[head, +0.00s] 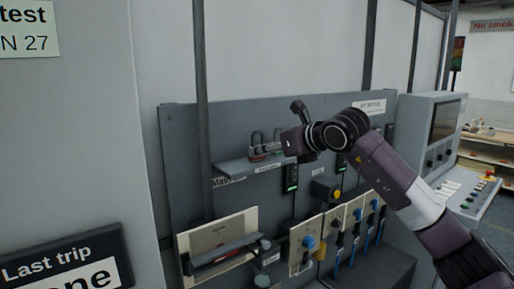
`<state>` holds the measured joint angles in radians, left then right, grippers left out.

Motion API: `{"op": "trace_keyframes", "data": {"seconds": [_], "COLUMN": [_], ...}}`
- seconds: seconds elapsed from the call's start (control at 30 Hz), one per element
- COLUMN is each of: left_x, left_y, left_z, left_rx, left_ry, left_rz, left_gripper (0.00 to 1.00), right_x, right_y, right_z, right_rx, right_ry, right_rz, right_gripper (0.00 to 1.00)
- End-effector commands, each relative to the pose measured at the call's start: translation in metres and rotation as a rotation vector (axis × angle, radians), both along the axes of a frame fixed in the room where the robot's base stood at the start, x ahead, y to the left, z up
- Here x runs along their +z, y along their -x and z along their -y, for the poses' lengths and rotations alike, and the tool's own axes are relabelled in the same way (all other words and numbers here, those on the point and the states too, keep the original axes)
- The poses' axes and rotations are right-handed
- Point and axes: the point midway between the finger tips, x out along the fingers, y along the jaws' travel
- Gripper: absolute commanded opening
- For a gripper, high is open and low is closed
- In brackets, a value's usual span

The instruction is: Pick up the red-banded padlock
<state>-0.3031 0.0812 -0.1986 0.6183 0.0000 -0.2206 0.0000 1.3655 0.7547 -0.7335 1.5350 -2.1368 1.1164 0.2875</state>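A few small padlocks with dark shackles stand on the narrow grey shelf (232,168) on the panel. A reddish patch shows on a padlock (269,149) close to my gripper. It is too small to tell for sure whether this is the red band. My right gripper (292,128) is just right of the padlocks, at the shelf's right end, with one dark finger pointing up. Whether it touches a padlock, and how far its fingers are apart, cannot be made out. My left gripper is not in view.
Below the shelf are a cream board with a dark holder (222,256) and switch plates with blue handles (309,242). A control console (432,135) stands at the right. A grey cabinet (75,150) fills the left. Dark upright posts (201,90) stand before the panel.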

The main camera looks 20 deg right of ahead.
Motion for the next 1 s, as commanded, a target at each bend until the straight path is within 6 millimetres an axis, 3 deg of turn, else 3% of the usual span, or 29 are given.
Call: {"op": "trace_keyframes", "data": {"seconds": [0.1,0.3,0.67,1.0], "left_x": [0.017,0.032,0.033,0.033], "left_y": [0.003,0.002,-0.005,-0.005], "left_z": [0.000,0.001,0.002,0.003], "left_rx": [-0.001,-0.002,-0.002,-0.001], "left_ry": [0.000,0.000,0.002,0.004], "left_rz": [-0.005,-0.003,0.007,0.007], "left_gripper": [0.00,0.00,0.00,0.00], "right_x": [0.000,-0.010,-0.016,-0.016], "right_y": [-0.012,-0.034,-0.040,-0.040], "right_z": [-0.007,-0.015,-0.017,-0.017], "right_rx": [0.003,0.002,0.003,0.003], "right_ry": [-0.001,-0.001,0.000,0.000], "right_rz": [-0.005,-0.004,0.000,0.000], "right_gripper": [0.42,0.42,0.41,0.04]}}
